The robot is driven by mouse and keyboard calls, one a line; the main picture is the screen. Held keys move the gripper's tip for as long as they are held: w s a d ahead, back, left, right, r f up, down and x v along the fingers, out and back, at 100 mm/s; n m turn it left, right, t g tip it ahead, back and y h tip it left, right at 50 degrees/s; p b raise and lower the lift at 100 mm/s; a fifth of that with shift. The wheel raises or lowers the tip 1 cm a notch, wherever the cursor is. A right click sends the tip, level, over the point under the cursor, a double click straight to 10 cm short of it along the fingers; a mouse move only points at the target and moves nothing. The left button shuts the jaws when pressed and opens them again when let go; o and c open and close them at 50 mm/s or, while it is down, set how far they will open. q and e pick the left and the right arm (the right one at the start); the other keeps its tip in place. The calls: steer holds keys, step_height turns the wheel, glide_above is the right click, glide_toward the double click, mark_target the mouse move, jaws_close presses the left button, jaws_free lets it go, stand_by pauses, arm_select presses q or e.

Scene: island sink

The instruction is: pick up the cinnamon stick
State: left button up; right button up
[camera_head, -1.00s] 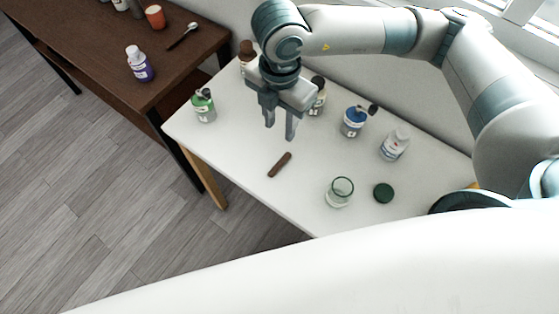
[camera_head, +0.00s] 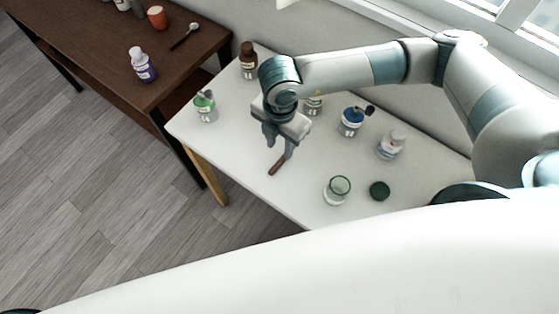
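The cinnamon stick (camera_head: 275,168) is a short brown stick lying on the white table (camera_head: 232,158), near its front edge. My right gripper (camera_head: 279,151) points down just above the stick's far end, and its fingertips hide part of that end. Its two fingers stand apart, so it is open. I cannot tell if a finger touches the stick. My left gripper is not in view.
A glass jar (camera_head: 337,190) and a dark green lid (camera_head: 379,190) stand right of the stick. Several bottles stand behind, including a green-labelled one (camera_head: 206,107) and a blue one (camera_head: 351,121). A dark wooden table (camera_head: 100,50) adjoins at the left.

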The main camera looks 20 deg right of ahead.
mark_target(283, 155)
steer(key=shift+s+d+f+p, duration=0.1)
steer(key=shift+f+p, duration=0.25)
steer(key=shift+p, duration=0.1)
steer(key=f+p, duration=0.1)
steer(key=f, duration=0.1)
steer(key=f+p, duration=0.1)
steer(key=f, duration=0.1)
steer(key=shift+s+d, duration=0.15)
steer(key=shift+s, duration=0.05)
steer(key=shift+f, duration=0.25)
jaws_close()
